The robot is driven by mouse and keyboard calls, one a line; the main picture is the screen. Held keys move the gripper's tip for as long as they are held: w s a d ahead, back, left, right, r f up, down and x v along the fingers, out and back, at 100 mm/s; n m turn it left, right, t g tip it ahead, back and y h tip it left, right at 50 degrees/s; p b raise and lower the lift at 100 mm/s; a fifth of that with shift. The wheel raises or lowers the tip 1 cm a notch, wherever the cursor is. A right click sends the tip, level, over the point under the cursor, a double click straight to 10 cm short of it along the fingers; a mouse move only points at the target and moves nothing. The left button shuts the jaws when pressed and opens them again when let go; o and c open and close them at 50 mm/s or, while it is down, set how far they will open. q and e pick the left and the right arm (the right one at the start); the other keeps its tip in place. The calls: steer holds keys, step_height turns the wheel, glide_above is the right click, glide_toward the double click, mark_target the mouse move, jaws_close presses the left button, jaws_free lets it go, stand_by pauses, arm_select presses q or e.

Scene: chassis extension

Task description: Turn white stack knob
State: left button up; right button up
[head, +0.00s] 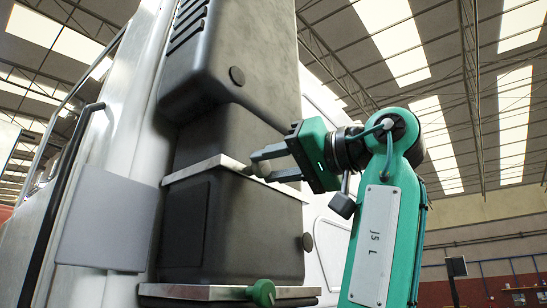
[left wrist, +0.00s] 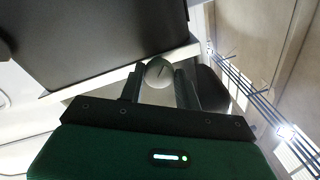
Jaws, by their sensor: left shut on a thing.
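The white knob (left wrist: 159,73) is a round pale knob with a dark mark on its face. It sits at the edge of the upper light metal plate (head: 205,167) of the dark stack, and in the head view it is mostly hidden by the fingers. My left gripper (head: 262,166) reaches in from the right and is shut on the white knob. In the left wrist view one finger lies on each side of the knob. My right gripper is not in view.
A green knob (head: 262,292) sits on the lower metal plate (head: 200,291), below my left gripper. Dark boxes (head: 240,225) fill the stack above and below the upper plate. A grey panel (head: 108,220) and a black handrail (head: 60,190) are at left. Open hall lies to the right.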

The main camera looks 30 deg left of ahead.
arm_select(q)
steer(key=n+p, duration=0.1)
steer(key=n, duration=0.3)
steer(key=shift+r, duration=0.2)
steer(key=n+p, duration=0.2)
steer(key=n, duration=0.1)
steer(key=shift+w+n+g+h, duration=0.1)
steer(key=shift+n+g+h, duration=0.2)
steer(key=shift+n+p, duration=0.4)
steer(key=shift+n, duration=0.5)
steer(key=shift+o, duration=0.2)
steer(key=shift+n, duration=0.7)
